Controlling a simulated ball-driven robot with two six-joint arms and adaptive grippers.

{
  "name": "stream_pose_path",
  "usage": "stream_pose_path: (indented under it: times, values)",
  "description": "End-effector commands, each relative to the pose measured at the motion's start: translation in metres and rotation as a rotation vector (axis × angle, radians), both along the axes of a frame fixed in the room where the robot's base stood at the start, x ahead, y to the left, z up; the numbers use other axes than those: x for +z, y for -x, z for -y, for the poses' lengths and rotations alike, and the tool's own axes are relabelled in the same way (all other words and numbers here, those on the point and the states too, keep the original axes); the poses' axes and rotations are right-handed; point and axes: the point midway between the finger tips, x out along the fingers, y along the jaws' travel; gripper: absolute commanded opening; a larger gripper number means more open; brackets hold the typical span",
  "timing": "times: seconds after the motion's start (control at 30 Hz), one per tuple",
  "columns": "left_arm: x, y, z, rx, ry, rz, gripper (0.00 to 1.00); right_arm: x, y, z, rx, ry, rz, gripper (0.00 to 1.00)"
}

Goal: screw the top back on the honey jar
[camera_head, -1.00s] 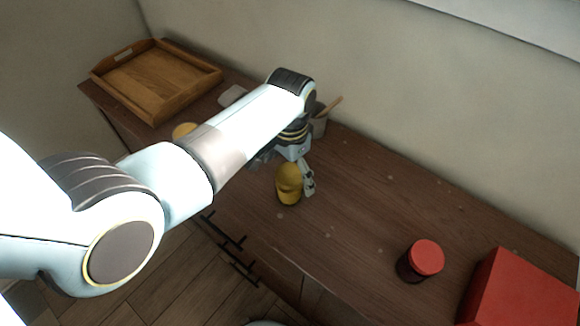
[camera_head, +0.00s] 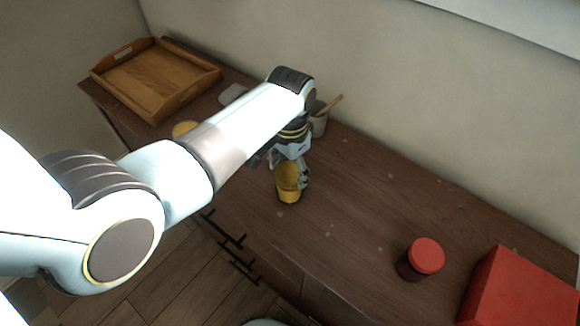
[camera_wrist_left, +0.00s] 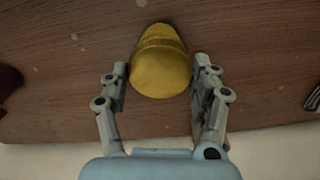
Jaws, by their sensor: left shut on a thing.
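A small yellow jar (camera_head: 288,194), which I take for the honey jar, stands upright on the brown wooden counter, partly covered by my left gripper. Its rounded yellow top (camera_wrist_left: 161,73) fills the space between the fingers in the wrist view, with the narrower rest of the jar beyond it. The top appears to rest on the jar; any gap is too small to tell. My left gripper (camera_wrist_left: 160,70) is shut on the top from above, one finger on each side. The same gripper (camera_head: 292,172) also shows in the head view. My right gripper is out of view.
A red-lidded dark jar (camera_head: 421,261) and a red box (camera_head: 520,293) stand at the right. A wooden tray (camera_head: 207,80) lies at the back left. A pot with a wooden utensil (camera_head: 320,121) and a yellow round thing (camera_head: 184,129) are partly behind my arm.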

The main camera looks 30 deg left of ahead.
Motion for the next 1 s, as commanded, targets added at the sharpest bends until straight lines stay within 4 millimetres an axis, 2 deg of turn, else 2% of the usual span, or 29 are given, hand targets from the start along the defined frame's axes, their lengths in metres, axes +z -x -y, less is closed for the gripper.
stream_pose_path:
  times: [0.37, 0.73, 1.0]
  values:
    - [-0.001, 0.001, 0.000, -0.014, 0.001, -0.003, 0.26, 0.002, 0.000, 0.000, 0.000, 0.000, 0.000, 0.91]
    - [-0.002, 0.002, 0.000, -0.247, 0.002, -0.004, 0.26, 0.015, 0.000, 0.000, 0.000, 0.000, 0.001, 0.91]
    - [-0.003, 0.002, 0.000, -0.263, 0.002, -0.004, 0.26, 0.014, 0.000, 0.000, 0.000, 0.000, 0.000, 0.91]
